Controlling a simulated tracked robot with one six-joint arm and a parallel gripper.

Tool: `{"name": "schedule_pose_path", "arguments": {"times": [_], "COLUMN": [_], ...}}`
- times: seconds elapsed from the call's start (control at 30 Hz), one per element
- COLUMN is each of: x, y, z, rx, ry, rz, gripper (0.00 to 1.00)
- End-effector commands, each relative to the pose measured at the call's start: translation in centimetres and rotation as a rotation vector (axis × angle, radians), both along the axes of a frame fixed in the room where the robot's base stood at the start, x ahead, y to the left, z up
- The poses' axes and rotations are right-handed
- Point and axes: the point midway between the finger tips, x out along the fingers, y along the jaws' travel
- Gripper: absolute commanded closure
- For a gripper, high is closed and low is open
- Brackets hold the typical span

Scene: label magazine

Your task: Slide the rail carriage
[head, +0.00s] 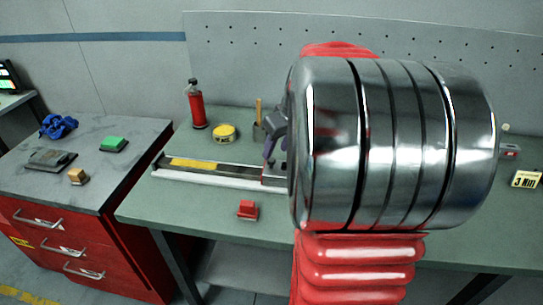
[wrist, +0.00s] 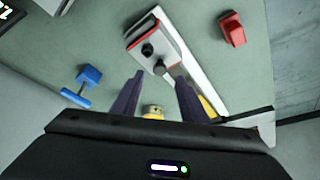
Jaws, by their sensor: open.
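The rail (head: 215,177) lies on the green bench in the head view, a pale bar with a yellow strip (head: 193,163) toward its left end. The carriage (wrist: 170,42), a pale block with red edges and dark round knobs, sits on the rail in the wrist view. In the head view my arm hides most of it at the rail's right part. My gripper (wrist: 156,82) is open, its two dark purple fingers spread and pointing toward the carriage. The nearer knob (wrist: 160,68) shows between and just beyond the fingertips. I cannot tell whether they touch.
A red block (head: 247,210) lies in front of the rail. A yellow roll (head: 223,133) and a red bottle (head: 197,108) stand behind it. A blue object (wrist: 82,85) shows in the wrist view. A red drawer cabinet (head: 75,250) with small items on top is at left.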

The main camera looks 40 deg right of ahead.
Motion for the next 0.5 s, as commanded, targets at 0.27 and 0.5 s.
{"name": "schedule_pose_path", "arguments": {"times": [0.27, 0.5], "x": [1.5, 2.0], "y": [-0.2, -0.2], "z": [-3.7, -4.7], "rx": [0.002, -0.001], "ry": [0.002, -0.001], "rz": [0.001, 0.001], "gripper": [0.60, 0.60]}}
